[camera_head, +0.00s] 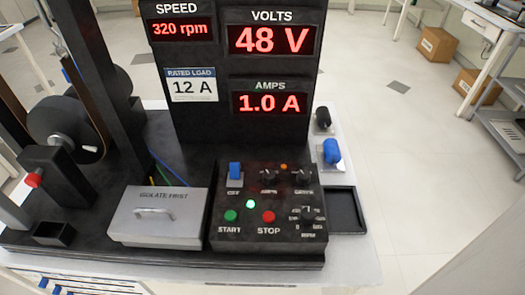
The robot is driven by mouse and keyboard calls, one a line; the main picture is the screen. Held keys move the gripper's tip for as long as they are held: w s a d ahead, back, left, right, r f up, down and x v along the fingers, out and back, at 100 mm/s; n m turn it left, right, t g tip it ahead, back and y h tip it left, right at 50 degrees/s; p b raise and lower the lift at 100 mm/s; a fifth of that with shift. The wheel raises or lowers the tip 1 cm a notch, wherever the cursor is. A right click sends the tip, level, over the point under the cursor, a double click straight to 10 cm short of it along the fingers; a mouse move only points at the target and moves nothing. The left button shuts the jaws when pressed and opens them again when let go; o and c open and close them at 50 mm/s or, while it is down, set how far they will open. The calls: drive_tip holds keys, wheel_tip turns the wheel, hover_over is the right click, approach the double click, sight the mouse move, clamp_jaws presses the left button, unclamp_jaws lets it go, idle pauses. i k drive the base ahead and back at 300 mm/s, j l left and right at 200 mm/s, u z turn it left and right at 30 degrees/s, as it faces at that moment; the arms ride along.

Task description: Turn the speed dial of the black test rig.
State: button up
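The black test rig (233,260) fills the middle and left of the head view. Its control box (245,235) stands at the front, right of centre. A black dial (308,213) with marks around it and what looks like "RPM" below sits at the box's lower right; its exact setting is too small to read. Two smaller black knobs, a left one (268,175) and a right one (302,175), sit above it. The speed display (180,29) reads 320 rpm. My gripper is not in view.
A blue switch (235,171), lit green lamp (250,204), green START button (231,216) and red STOP button (268,216) share the box. A grey lidded box (158,216) stands left. The displays read 48 V (269,40) and 1.0 A (269,103). Floor at right is largely clear.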

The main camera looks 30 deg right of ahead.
sight(307, 215)
drive_tip(key=k+l+z, duration=0.2)
drive_tip(key=z, duration=0.25)
drive_tip(key=k+l+u, duration=0.15)
drive_tip(key=l, duration=0.3)
drive_tip(key=k+l+u, duration=0.2)
drive_tip(key=l, duration=0.2)
drive_tip(key=k+l+u, duration=0.15)
drive_tip(key=l, duration=0.25)
drive_tip(key=k+l+u, duration=0.2)
drive_tip(key=l, duration=0.2)
